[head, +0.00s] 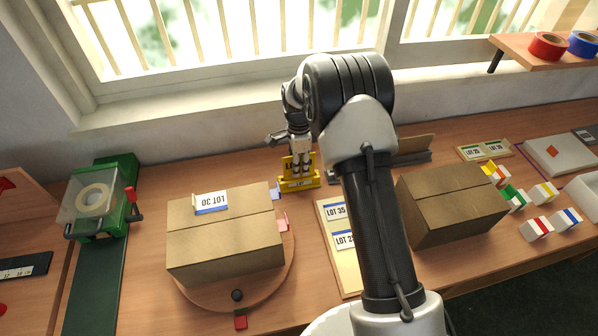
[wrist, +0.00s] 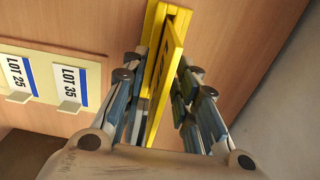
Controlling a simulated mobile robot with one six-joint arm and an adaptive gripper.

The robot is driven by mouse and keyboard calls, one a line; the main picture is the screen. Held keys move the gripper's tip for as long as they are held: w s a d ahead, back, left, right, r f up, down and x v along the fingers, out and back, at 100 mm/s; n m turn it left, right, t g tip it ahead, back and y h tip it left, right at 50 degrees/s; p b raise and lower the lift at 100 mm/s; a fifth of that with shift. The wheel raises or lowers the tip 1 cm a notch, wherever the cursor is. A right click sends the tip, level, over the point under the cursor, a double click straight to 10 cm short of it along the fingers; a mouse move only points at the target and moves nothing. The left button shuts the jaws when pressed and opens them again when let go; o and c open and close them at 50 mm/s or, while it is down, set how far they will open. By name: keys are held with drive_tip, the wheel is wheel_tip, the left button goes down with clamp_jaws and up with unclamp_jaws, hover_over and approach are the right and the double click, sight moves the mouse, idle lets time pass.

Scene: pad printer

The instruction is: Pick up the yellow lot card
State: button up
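The yellow lot card (head: 288,163) stands upright in a yellow holder (head: 298,184) at the back of the bench, with part of its black print showing in the head view. In the wrist view the card (wrist: 172,62) runs between the fingers of my gripper (wrist: 165,78), seen nearly edge-on. My gripper (head: 301,165) points down at the card from above, one finger on either side. I cannot tell whether the pads touch the card. My gripper hides part of the card in the head view.
A cardboard box (head: 225,240) with a LOT 30 label sits on a round turntable (head: 285,275) at left front. A board (head: 328,250) with LOT 35 and LOT 25 cards lies near my arm. Another box (head: 450,205) stands at right. The window wall rises behind the card.

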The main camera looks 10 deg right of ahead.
drive_tip(key=shift+f, duration=0.85)
drive_tip(key=shift+r, duration=0.1)
drive_tip(key=shift+c, duration=0.2)
clamp_jaws()
